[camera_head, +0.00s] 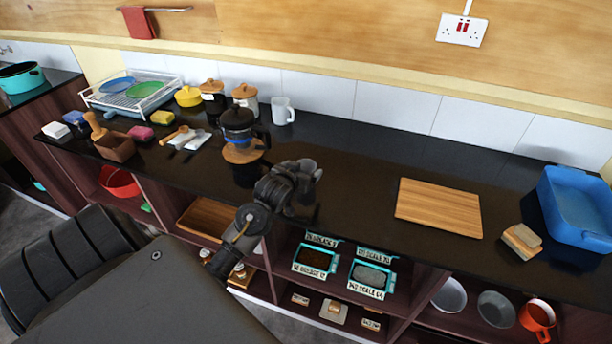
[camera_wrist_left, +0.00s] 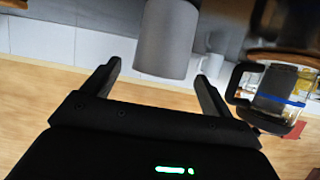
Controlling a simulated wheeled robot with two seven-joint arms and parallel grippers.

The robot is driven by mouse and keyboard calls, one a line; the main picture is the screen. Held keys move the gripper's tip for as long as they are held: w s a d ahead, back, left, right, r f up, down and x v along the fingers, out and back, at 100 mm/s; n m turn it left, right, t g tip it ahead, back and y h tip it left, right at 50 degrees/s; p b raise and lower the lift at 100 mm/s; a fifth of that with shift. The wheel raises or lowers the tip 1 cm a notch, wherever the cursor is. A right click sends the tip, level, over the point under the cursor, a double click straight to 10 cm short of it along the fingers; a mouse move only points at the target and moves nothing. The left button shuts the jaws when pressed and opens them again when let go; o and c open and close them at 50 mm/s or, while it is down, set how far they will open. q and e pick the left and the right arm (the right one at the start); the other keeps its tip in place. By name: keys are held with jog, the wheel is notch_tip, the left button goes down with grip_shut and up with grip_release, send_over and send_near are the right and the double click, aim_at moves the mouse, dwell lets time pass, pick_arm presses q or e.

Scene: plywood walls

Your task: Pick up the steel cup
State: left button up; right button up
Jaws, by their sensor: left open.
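The steel cup is a plain grey cylinder (camera_wrist_left: 165,40) in the left wrist view, which is upside down, so its rim is at the lower end. In the head view a small grey part of it (camera_head: 308,165) shows just behind my left gripper (camera_head: 303,180), which hides most of it. My left gripper is open, with its two fingers (camera_wrist_left: 158,75) spread to either side of the cup's line. I cannot tell whether the fingers touch it. My right gripper is not in view.
A coffee maker (camera_head: 238,125) stands left of my gripper, and it also shows in the left wrist view (camera_wrist_left: 275,95). A white mug (camera_head: 282,111) stands behind. A wooden board (camera_head: 438,207) and blue basin (camera_head: 577,208) are at right. The counter between is clear.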

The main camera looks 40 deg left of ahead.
aim_at(309, 163)
pick_arm(q)
jog(key=shift+w, duration=0.2)
jog(key=shift+p+x, duration=1)
jog(key=shift+x, duration=1.35)
jog(key=shift+c, duration=0.4)
jog(key=c, duration=1.1)
jog(key=shift+r, duration=0.1)
